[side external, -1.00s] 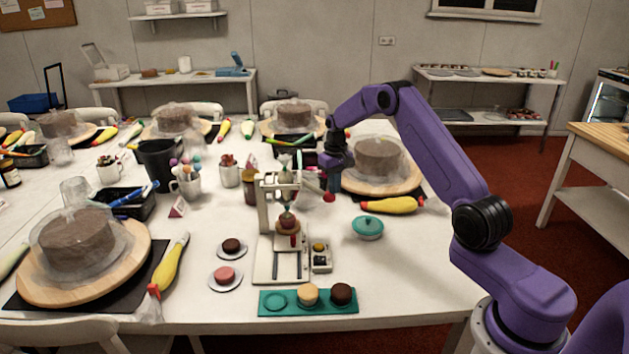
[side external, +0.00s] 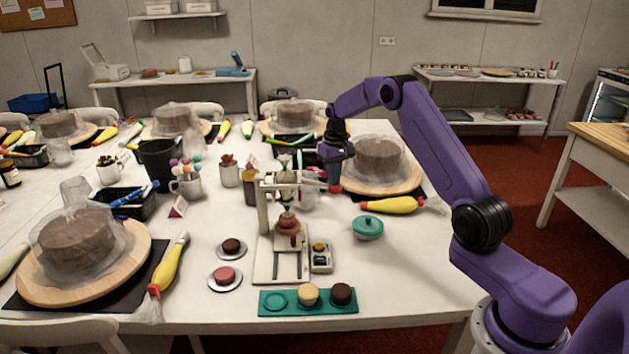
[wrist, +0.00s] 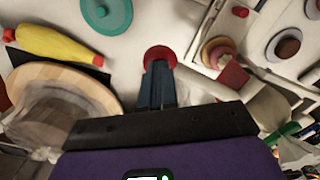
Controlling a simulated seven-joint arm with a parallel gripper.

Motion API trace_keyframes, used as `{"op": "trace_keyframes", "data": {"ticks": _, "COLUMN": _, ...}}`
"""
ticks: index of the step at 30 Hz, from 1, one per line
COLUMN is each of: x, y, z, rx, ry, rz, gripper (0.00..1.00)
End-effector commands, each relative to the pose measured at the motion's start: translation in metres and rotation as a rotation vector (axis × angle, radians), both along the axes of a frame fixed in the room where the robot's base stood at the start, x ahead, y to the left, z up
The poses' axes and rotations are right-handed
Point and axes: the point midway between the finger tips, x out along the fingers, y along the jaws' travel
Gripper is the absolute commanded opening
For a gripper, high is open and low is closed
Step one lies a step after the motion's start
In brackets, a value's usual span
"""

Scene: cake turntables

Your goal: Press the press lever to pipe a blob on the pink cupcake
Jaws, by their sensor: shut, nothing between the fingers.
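The press (side external: 264,215) stands on the table with a light upright frame. A cupcake with a pinkish top (side external: 288,228) sits under its nozzle; its top is too small to read clearly. The lever's red knob (side external: 334,188) sticks out to the right of the press. It shows as a red disc in the wrist view (wrist: 160,55). My gripper (side external: 333,184) is shut and empty, its fingertips pointing down at the knob. In the wrist view the fingers (wrist: 158,68) overlap the knob's near part; I cannot tell whether they touch it.
A teal tray (side external: 288,308) holds a yellow and a brown cupcake, with one empty slot. Two saucers with a pink-red (side external: 225,275) and a dark round treat (side external: 232,246) lie left. A teal lidded pot (side external: 368,228) and yellow piping bag (side external: 390,205) lie right.

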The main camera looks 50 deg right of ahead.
Motion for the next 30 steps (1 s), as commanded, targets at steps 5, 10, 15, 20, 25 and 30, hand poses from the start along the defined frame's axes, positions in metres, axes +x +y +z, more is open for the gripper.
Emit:
{"op": "trace_keyframes", "data": {"ticks": 5, "x": 0.001, "y": 0.000, "z": 0.022, "rx": -0.001, "ry": -0.003, "rz": 0.000, "gripper": 0.00}}
{"op": "trace_keyframes", "data": {"ticks": 10, "x": 0.001, "y": 0.000, "z": 0.043, "rx": -0.001, "ry": -0.002, "rz": 0.000, "gripper": 0.00}}
{"op": "trace_keyframes", "data": {"ticks": 15, "x": 0.000, "y": 0.000, "z": 0.057, "rx": -0.001, "ry": -0.002, "rz": 0.000, "gripper": 0.00}}
{"op": "trace_keyframes", "data": {"ticks": 20, "x": 0.000, "y": 0.000, "z": 0.059, "rx": 0.000, "ry": 0.000, "rz": 0.000, "gripper": 0.00}}
{"op": "trace_keyframes", "data": {"ticks": 25, "x": 0.000, "y": 0.000, "z": 0.059, "rx": 0.000, "ry": 0.000, "rz": 0.001, "gripper": 0.00}}
{"op": "trace_keyframes", "data": {"ticks": 30, "x": 0.001, "y": 0.024, "z": 0.066, "rx": -0.001, "ry": -0.002, "rz": 0.048, "gripper": 0.00}}
